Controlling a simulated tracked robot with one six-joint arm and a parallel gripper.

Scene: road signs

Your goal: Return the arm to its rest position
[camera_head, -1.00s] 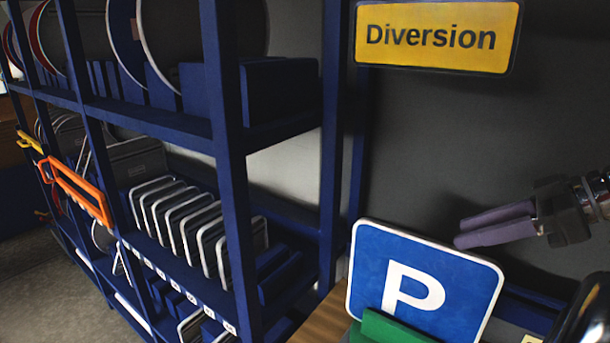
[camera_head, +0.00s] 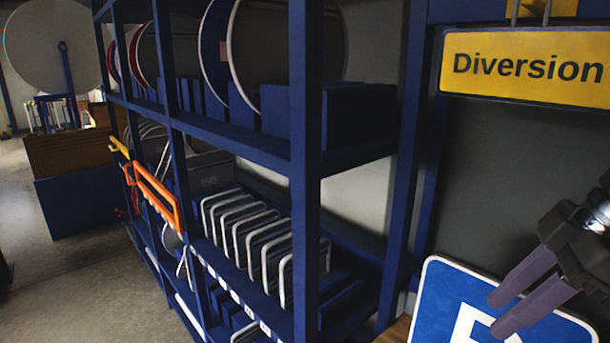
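My gripper (camera_head: 513,313) is at the lower right, with its two purple-grey fingers pointing down and left. The fingers are a little apart, with a narrow gap between them and nothing held. In the picture they overlap the blue parking sign (camera_head: 445,300), which has a white border and part of a white P showing. I cannot tell whether they touch it. The bottom of the sign is cut off by the frame edge.
A dark blue rack (camera_head: 305,170) with round and rectangular signs fills the middle. Orange (camera_head: 155,190) and yellow handles stick out on its left side. A yellow Diversion sign (camera_head: 525,66) hangs at the upper right. Open floor (camera_head: 90,280) lies at the left.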

